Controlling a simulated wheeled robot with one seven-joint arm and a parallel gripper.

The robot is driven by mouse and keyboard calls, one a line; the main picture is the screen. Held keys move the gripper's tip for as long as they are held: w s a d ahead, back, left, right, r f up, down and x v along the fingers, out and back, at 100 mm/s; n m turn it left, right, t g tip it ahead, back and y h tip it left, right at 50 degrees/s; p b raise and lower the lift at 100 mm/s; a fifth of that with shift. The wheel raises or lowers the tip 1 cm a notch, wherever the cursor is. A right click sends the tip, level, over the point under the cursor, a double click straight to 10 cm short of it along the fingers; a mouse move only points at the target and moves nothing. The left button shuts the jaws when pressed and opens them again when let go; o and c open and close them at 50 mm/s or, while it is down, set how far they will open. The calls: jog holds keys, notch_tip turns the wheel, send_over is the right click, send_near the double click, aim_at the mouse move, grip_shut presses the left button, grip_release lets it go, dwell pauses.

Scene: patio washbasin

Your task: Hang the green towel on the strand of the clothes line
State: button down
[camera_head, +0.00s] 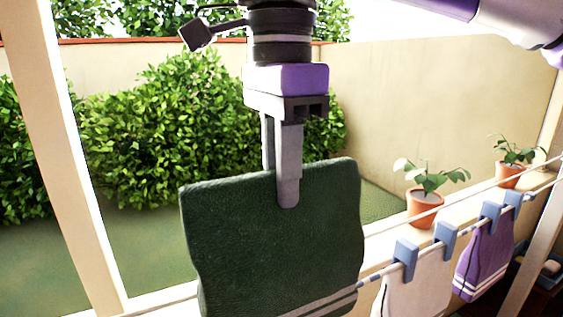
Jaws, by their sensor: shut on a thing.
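The dark green towel (270,245) hangs in front of me at lower centre, spread flat, with pale stripes near its lower edge. My gripper (284,190) points down and is shut on the towel's top edge near the middle. The clothes line (376,275) runs from lower centre up to the right, with at least two strands. Its near strand meets the towel's right edge in the picture; I cannot tell whether they touch. The towel's bottom is cut off by the frame.
A white cloth (415,293) and a purple cloth (485,258) hang on the line with blue pegs (405,252). Two potted plants (424,207) stand behind on a ledge. Pale posts rise at left (65,150) and right (535,250). Bushes and a wall lie beyond.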

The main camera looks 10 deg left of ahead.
notch_tip(320, 180, down, 24)
jog(key=b, duration=1.1)
jog(key=shift+f, duration=0.15)
dwell(0.4)
jog(key=c, duration=1.2)
grip_release()
notch_tip(320, 180, up, 9)
jog(key=p, duration=0.7)
